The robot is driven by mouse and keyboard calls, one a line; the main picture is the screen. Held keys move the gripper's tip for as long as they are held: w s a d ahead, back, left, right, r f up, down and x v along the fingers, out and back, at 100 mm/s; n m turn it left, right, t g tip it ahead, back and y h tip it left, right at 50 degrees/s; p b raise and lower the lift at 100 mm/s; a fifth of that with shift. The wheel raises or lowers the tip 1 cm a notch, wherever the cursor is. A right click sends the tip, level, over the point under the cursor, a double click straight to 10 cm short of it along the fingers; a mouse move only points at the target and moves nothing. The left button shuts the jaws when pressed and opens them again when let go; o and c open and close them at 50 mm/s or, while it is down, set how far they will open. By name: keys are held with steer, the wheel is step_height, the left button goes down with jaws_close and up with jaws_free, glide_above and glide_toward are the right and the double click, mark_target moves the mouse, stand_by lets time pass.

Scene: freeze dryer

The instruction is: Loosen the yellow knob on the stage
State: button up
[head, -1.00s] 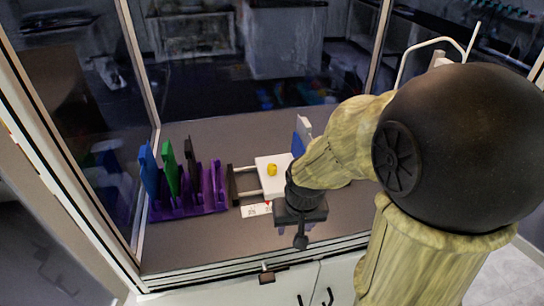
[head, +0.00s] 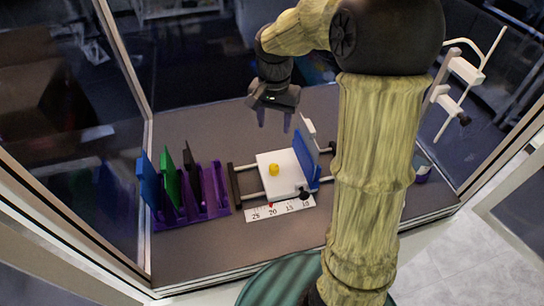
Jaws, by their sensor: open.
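The yellow knob (head: 274,169) sits on top of the white stage block (head: 287,178). The stage rides on two pale rails between dark end bars, with a blue plate (head: 306,158) standing at its right side. A white ruler strip (head: 280,210) lies along the stage's near side. My gripper (head: 274,119) is open and empty, with its fingers pointing down. In the picture it is above and beyond the knob, apart from it.
A purple rack (head: 192,217) holding blue, green and dark upright plates stands left of the stage. Glass walls and frame posts enclose the table (head: 200,122). A small purple-and-white container (head: 423,172) is at the right. The table behind the rack is clear.

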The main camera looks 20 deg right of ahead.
mark_target(274, 167)
steer(key=shift+s+f, duration=0.1)
steer(key=shift+s, duration=0.1)
step_height(274, 167, down, 16)
steer(key=p, duration=0.3)
steer(key=shift+a, duration=0.1)
steer(key=shift+f, duration=0.65)
steer(key=c, duration=1)
